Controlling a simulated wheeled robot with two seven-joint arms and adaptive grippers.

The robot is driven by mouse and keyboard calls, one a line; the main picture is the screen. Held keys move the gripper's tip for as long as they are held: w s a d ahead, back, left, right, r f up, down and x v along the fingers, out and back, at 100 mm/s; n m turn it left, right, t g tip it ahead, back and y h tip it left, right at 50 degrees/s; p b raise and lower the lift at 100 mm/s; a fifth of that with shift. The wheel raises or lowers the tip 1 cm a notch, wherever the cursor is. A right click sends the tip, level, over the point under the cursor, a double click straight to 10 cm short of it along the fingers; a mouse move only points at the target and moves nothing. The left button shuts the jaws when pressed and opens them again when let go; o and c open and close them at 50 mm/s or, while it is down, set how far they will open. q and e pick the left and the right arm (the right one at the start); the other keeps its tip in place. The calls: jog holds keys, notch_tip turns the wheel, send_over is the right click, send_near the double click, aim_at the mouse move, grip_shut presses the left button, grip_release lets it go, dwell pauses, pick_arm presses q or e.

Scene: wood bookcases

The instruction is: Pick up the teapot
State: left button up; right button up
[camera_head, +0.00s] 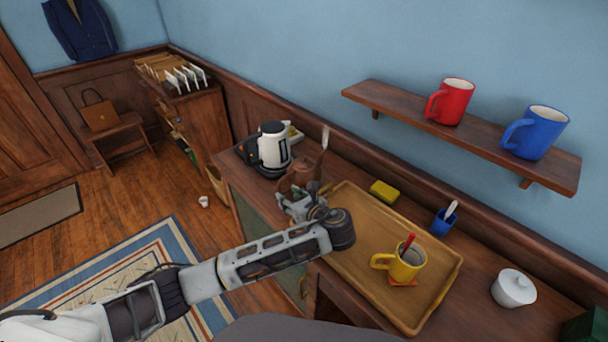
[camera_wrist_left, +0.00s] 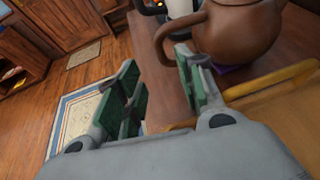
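The brown teapot (camera_head: 301,177) stands on the counter just left of the tray in the head view, partly hidden behind my left gripper (camera_head: 292,198). In the left wrist view the teapot (camera_wrist_left: 243,30) fills the upper right, and its curved handle (camera_wrist_left: 163,38) reaches left toward the space ahead of the fingers. My left gripper (camera_wrist_left: 160,92) is open and its green-padded fingers are apart with nothing held. The right finger overlaps the lower handle in this view; I cannot tell whether they touch. My right gripper is in neither view.
A tan tray (camera_head: 350,262) holds a yellow mug (camera_head: 405,265) and a yellow sponge lies near its back edge (camera_head: 384,191). A white kettle (camera_head: 273,147) stands behind the teapot. A blue cup (camera_head: 443,222) and white lidded pot (camera_head: 513,289) stand right. A shelf (camera_head: 400,106) holds mugs.

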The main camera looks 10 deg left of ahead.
aim_at(280, 190)
pick_arm(q)
jog(key=shift+w+a+f, duration=0.25)
jog(key=shift+w+a, duration=0.35)
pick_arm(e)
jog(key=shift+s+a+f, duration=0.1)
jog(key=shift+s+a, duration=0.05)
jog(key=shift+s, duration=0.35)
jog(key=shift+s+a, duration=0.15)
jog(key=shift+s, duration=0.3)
pick_arm(q)
jog(key=shift+x, duration=2.6)
jog(key=shift+w, duration=0.1)
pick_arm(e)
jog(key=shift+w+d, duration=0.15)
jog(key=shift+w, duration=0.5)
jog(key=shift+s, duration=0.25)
pick_arm(q)
grip_shut()
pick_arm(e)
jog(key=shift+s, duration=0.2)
pick_arm(q)
jog(key=shift+r, duration=0.1)
